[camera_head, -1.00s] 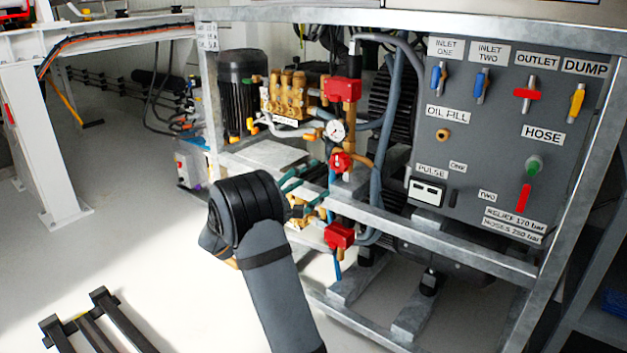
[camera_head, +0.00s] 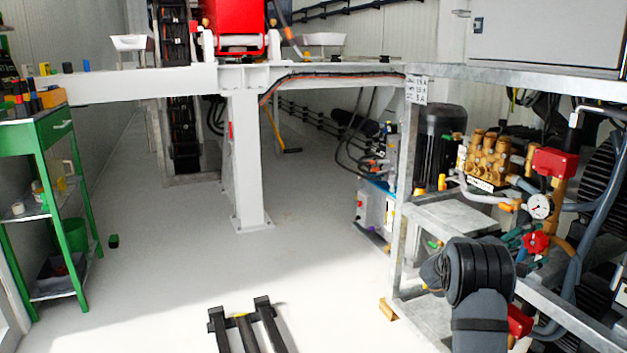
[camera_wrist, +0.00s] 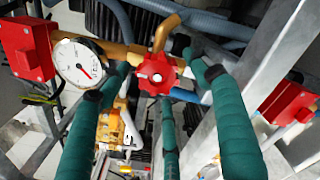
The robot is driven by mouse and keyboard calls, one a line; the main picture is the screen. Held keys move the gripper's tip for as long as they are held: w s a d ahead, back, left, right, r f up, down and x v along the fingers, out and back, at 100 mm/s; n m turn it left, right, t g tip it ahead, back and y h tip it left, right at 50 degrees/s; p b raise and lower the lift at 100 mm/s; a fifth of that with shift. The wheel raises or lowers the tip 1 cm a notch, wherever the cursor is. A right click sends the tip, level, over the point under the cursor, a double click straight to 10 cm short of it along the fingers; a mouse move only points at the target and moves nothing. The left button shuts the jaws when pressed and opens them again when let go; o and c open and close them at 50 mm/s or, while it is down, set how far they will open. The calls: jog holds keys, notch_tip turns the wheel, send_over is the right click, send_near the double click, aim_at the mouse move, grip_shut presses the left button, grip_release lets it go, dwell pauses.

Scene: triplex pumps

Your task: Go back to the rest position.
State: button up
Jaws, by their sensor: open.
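My gripper (camera_wrist: 158,78) has teal-wrapped fingers, spread open, with nothing held between them. In the wrist view a red star-shaped valve knob (camera_wrist: 157,74) shows between the fingertips; whether they touch it I cannot tell. In the head view my dark arm reaches into the pump rig at the lower right. The teal fingers (camera_head: 517,237) show there just left of the red knob (camera_head: 537,243), partly hidden behind my arm. A round pressure gauge (camera_head: 540,206) sits just above the knob; it also shows at the upper left of the wrist view (camera_wrist: 77,64).
The rig's grey metal frame (camera_head: 446,217), hoses and red valve blocks (camera_head: 555,163) crowd the gripper. A red block (camera_wrist: 290,103) is at right in the wrist view. A green cart (camera_head: 45,135) stands left, a white post (camera_head: 246,160) farther back.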

jog(key=shift+w+d, duration=0.15)
jog(key=shift+d, duration=0.45)
jog(key=shift+a, duration=0.1)
